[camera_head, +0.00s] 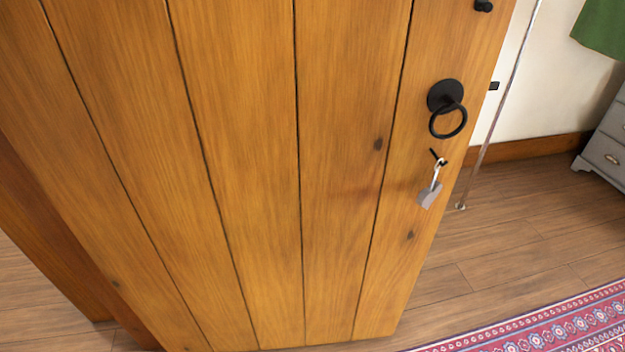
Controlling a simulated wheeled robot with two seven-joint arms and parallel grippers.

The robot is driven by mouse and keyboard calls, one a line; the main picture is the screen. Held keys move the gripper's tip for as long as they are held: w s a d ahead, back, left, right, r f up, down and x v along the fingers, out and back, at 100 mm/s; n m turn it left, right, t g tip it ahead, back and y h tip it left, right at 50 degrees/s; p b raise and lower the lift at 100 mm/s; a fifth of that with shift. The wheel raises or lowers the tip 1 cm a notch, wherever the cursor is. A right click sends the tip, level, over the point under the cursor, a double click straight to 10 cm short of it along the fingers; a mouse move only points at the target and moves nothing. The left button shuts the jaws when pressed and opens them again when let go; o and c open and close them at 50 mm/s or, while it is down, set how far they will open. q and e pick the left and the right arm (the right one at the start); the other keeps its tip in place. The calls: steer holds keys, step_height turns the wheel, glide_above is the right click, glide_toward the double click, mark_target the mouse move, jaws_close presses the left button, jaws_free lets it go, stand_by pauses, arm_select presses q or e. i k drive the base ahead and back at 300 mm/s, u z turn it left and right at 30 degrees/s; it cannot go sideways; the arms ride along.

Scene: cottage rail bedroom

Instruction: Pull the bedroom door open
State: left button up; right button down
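The bedroom door (250,180) is made of vertical orange-brown wooden planks and fills most of the head view. A black ring handle (448,121) hangs from a round black plate near its right edge. Below the ring, a key with a grey tag (430,195) hangs at a keyhole. The door's right edge stands apart from the wall behind, with floor and room showing past it. Neither of my grippers is in view.
Wooden floor (500,250) shows to the right of the door. A red patterned rug (560,325) lies at the bottom right. A grey drawer unit (608,150) stands against the white wall (550,85) at the right, below a green cloth (605,28).

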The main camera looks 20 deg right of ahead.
mark_target(245, 174)
steer(key=u, duration=1.75)
steer(key=i, duration=0.85)
steer(key=z, duration=2.8)
